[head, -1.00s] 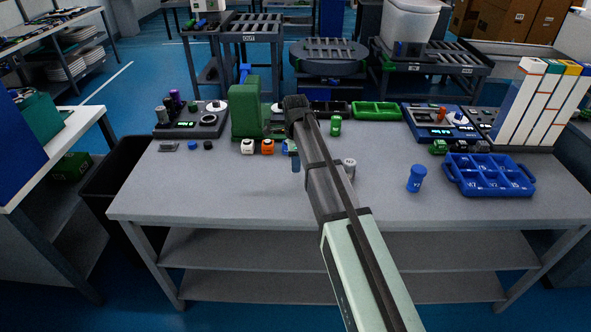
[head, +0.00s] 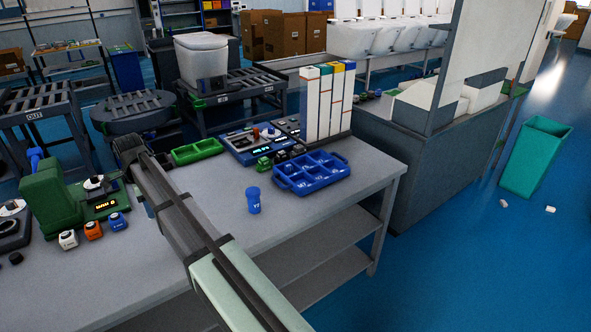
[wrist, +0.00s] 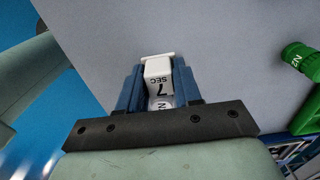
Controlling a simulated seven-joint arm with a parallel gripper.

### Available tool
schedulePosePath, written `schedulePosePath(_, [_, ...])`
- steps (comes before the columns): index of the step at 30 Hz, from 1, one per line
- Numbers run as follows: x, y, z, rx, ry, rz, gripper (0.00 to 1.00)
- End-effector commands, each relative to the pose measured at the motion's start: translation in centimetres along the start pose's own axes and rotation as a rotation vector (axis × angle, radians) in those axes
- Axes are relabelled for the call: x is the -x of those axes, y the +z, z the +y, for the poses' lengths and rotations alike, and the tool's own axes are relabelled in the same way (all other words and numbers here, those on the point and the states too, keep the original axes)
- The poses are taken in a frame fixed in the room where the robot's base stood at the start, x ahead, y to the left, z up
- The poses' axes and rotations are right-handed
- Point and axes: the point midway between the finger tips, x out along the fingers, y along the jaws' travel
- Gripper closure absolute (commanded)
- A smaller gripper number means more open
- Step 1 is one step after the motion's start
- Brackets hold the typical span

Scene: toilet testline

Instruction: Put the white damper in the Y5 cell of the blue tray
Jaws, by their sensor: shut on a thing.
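The white damper (wrist: 158,75) is between the two blue fingers of my gripper (wrist: 157,85) in the wrist view. Its side reads "7 SEC" upside down, and a wider white end sticks out past the fingertips. The gripper is shut on it, above the grey table. In the head view my own arm hides most of the gripper and the damper. The blue tray (head: 281,185) sits on the table to the right of my arm, apart from the gripper. Its several visible cells look empty; their labels are too small to read here.
A blue cylinder (head: 254,201) stands in front of the tray. A green tray (head: 197,151) and a display device (head: 250,146) lie behind. Tall white binders (head: 327,105) stand beyond the blue tray. A green cylinder (wrist: 300,62) shows in the wrist view.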

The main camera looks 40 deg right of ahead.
Motion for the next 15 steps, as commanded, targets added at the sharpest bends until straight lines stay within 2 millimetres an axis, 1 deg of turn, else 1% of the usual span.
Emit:
schedulePosePath(1, [0.0, -2.2, -0.3, -0.029, 0.001, 0.000, 0.96])
schedulePosePath(14, [-0.2, -17.6, -2.2, -0.233, 0.006, 0.000, 0.96])
schedulePosePath(15, [-0.2, -19.1, -2.3, -0.253, 0.006, 0.000, 0.96])
